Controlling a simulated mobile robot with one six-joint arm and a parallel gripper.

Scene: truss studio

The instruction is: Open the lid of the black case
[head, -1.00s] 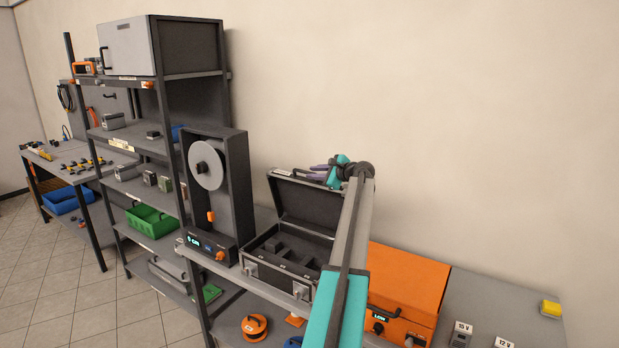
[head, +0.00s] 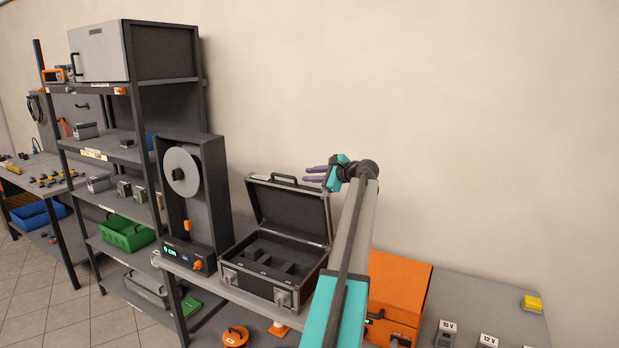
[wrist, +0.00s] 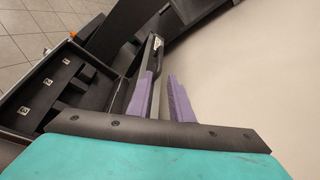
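The black case (head: 270,293) stands on the bench with its lid (head: 289,212) raised upright, its handle along the top edge. Its dark foam interior with several slots is exposed. My gripper (head: 315,174) is up at the right of the lid's top edge, with its purple fingers pointing left. In the wrist view my gripper (wrist: 163,98) has its two fingers apart with a gap between them. There the lid's edge shows beyond the left finger, and the open case (wrist: 28,100) lies to the left. I cannot tell whether a finger touches the lid.
A spool device (head: 188,195) stands directly left of the case. An orange box (head: 398,295) is to the right, partly behind my arm. A shelf rack (head: 105,165) and green bin (head: 127,234) are further left. A plain wall is behind.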

